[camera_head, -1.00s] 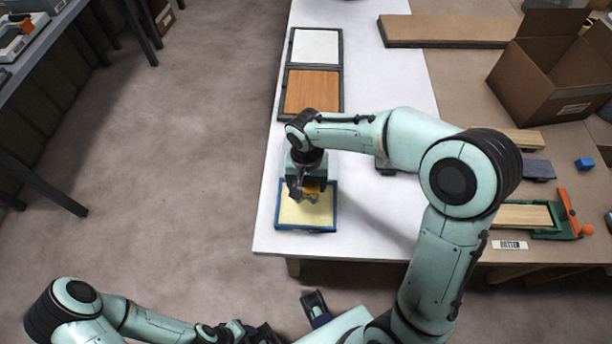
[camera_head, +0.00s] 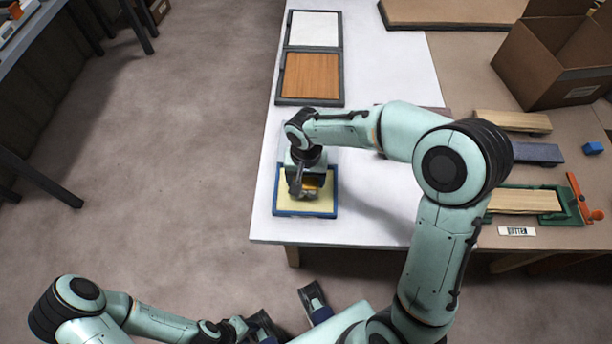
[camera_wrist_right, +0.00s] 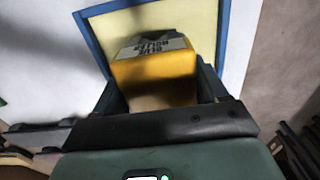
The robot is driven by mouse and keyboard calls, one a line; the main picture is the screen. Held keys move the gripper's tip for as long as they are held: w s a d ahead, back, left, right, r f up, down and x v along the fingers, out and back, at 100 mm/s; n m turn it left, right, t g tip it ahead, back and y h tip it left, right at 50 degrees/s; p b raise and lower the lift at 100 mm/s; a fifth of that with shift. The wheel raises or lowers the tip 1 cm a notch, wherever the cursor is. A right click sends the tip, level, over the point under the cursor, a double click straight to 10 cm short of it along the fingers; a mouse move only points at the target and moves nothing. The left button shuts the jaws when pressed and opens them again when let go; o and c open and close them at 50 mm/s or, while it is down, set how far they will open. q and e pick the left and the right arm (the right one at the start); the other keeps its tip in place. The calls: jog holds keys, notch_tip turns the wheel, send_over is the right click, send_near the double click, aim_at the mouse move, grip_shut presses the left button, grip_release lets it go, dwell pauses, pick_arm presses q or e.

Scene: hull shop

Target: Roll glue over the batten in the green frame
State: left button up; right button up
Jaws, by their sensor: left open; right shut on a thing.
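The batten (camera_head: 524,201), a pale wooden strip, lies in the green frame (camera_head: 573,207) at the right of the bench. My right gripper (camera_head: 308,187) is shut on the glue roller, whose orange-yellow body (camera_wrist_right: 155,72) with a grey lettered top shows in the wrist view. It is over the blue-rimmed tray (camera_head: 276,201) with a pale yellow inside; the tray also shows in the wrist view (camera_wrist_right: 92,42). Whether the roller touches the tray's inside is hidden. My left gripper (camera_head: 288,312) is open and empty at the bottom, off the bench.
An orange lever (camera_head: 579,191) stands at the frame's right end, and a label (camera_head: 516,231) lies in front. Behind are a blue-grey strip (camera_head: 537,153), another wooden strip (camera_head: 511,121) and a cardboard box (camera_head: 545,70). Dark-framed panels (camera_head: 312,76) lie beyond the tray.

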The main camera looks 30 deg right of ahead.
jog(key=shift+f+b, duration=0.55)
jog(key=shift+f, duration=0.1)
dwell(2.0)
jog(key=shift+r+p, duration=2.4)
jog(key=shift+r, duration=1.2)
jog(key=shift+a, duration=0.1)
